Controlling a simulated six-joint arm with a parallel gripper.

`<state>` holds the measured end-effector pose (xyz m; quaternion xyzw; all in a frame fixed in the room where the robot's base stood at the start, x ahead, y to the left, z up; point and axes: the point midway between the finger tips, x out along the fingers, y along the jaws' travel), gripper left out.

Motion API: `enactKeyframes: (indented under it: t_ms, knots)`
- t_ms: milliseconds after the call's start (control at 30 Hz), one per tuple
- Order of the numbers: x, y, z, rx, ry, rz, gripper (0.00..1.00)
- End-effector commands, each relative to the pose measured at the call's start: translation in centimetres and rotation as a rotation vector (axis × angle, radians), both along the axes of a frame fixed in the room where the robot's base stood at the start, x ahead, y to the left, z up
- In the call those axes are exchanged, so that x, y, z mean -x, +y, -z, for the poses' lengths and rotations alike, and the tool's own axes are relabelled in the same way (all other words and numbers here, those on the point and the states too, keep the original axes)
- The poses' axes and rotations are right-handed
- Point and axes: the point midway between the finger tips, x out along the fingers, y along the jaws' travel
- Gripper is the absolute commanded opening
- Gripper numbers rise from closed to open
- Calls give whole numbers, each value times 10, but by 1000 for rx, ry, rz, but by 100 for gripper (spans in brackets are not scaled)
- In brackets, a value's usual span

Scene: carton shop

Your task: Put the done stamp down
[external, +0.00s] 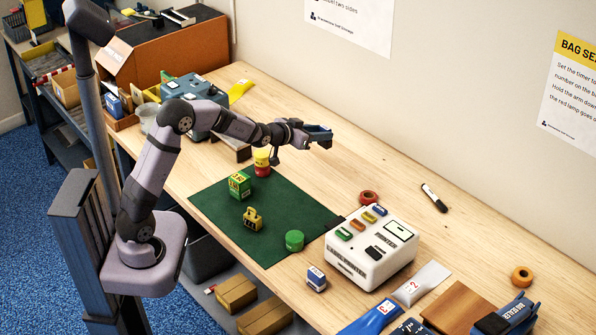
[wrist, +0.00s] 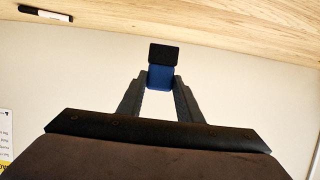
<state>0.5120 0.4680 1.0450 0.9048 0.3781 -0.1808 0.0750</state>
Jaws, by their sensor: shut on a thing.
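My gripper (external: 318,136) is held out level in the air above the far side of the bench, toward the wall. In the wrist view its two fingers (wrist: 160,95) are shut on a blue block with a black end, which I take as the done stamp (wrist: 162,76). The stamp sticks out past the fingertips, black end outermost, and touches nothing else that I can see. Its lettering is not visible. Another small blue and white stamp (external: 316,279) stands on the bench in front of the white printer (external: 370,246).
A green mat (external: 222,207) holds a green-yellow box (external: 239,185), a yellow-black piece (external: 252,218) and a green round tub (external: 294,240). A red-yellow tub (external: 262,165) is near its back edge. A marker (external: 434,198) lies on otherwise clear wood behind the printer.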

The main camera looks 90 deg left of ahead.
Motion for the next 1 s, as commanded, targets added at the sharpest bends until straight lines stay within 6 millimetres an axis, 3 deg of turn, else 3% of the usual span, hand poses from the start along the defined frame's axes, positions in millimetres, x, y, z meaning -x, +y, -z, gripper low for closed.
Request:
enactKeyframes:
  t_ms: [233,600,1000]
  knots:
    - [0,1,1,-1,-1,5,10]
    - [0,1,49,1,0,5,10]
    - [0,1,70,1,1,5,10]
